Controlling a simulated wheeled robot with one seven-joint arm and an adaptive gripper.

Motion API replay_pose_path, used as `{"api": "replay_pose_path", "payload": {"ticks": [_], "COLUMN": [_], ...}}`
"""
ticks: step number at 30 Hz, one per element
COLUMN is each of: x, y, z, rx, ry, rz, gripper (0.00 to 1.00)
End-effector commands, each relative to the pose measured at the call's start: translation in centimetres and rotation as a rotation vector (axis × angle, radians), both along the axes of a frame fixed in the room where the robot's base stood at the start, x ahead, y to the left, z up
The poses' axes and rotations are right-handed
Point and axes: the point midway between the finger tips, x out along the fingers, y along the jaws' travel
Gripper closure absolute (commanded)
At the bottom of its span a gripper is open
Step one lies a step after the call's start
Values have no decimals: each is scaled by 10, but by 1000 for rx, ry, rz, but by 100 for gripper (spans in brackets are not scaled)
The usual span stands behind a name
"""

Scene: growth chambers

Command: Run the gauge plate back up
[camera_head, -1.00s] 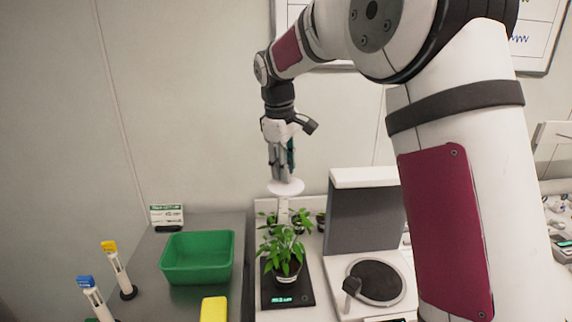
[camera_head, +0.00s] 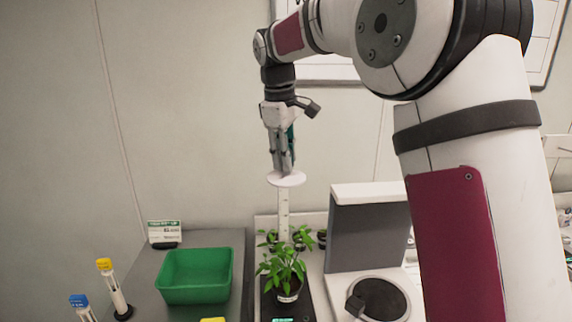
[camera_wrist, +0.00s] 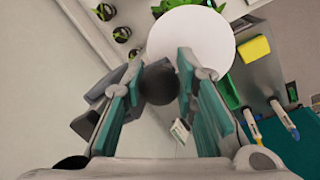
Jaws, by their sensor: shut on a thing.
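The gauge plate is a round white disc (camera_head: 286,179), level on an upright white ruled post (camera_head: 283,215). It stands well above the leafy green potted plant (camera_head: 284,268), with a clear gap between. My gripper (camera_head: 282,163) points down just over the disc and is shut on a dark knob (camera_wrist: 158,86), seen between the fingers in the wrist view. The disc (camera_wrist: 192,42) shows just beyond the knob there and hides part of the plant. How the knob joins the disc is not clear.
A green bin (camera_head: 195,277) is at the left on a grey bench, with a small sign (camera_head: 165,233) behind it. Yellow-capped (camera_head: 105,265) and blue-capped (camera_head: 80,301) tubes stand further left. A grey-backed instrument (camera_head: 369,233) is close at the right. Small pots (camera_wrist: 122,33) sit behind the plant.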

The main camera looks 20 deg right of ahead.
Motion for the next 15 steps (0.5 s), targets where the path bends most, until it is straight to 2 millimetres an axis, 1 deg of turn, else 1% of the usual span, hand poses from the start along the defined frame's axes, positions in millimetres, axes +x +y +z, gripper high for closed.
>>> {"api": "replay_pose_path", "payload": {"ticks": [1, 4, 5, 6, 15], "x": [1, 1, 1, 2, 1], "y": [0, 0, 0, 0, 0], "z": [7, 8, 8, 8, 6], "rx": [-1, -1, -1, -1, -1], "ry": [-16, -19, -20, -21, -14], "rz": [1, 1, 1, 1, 0], "gripper": [100, 100, 71, 64, 64]}}
